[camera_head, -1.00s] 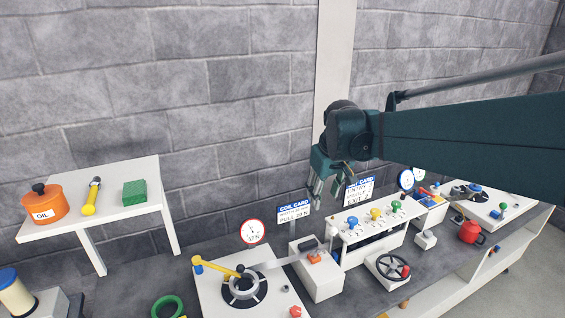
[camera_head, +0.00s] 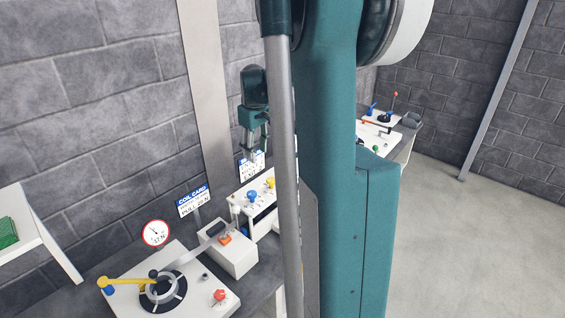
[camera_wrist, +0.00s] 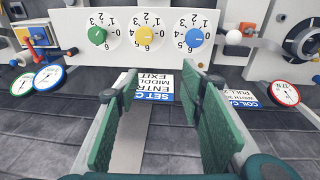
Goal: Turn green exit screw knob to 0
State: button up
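The green knob (camera_wrist: 97,35) is at the left of a white panel (camera_wrist: 66,31) in the wrist view, with a numbered scale around it. Its pointer is too small to read. A yellow knob (camera_wrist: 143,35) and a blue knob (camera_wrist: 193,37) sit beside it in the same row. My gripper (camera_wrist: 160,82) is open and empty, apart from the knobs, with its fingers spread over the set card (camera_wrist: 153,86). In the head view my gripper (camera_head: 255,148) hangs above the panel, by the card. There the blue knob (camera_head: 252,196) and yellow knob (camera_head: 270,183) show; my arm hides the green one.
A coil card (camera_head: 194,201) and a gauge (camera_head: 156,233) stand left of the panel in the head view. A white box with an orange button (camera_head: 226,238) and a yellow-handled unit (camera_head: 120,283) are nearby.

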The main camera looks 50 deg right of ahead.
jog(key=g+y+p, duration=0.1)
jog(key=p, duration=0.1)
send_over(287, 167)
notch_tip(287, 167, down, 7)
jog(key=shift+w+d+r, duration=0.1)
jog(key=shift+w+r, duration=0.05)
jog(key=shift+f, duration=3.9)
jog(key=shift+c, duration=0.5)
jog(key=c, duration=0.8)
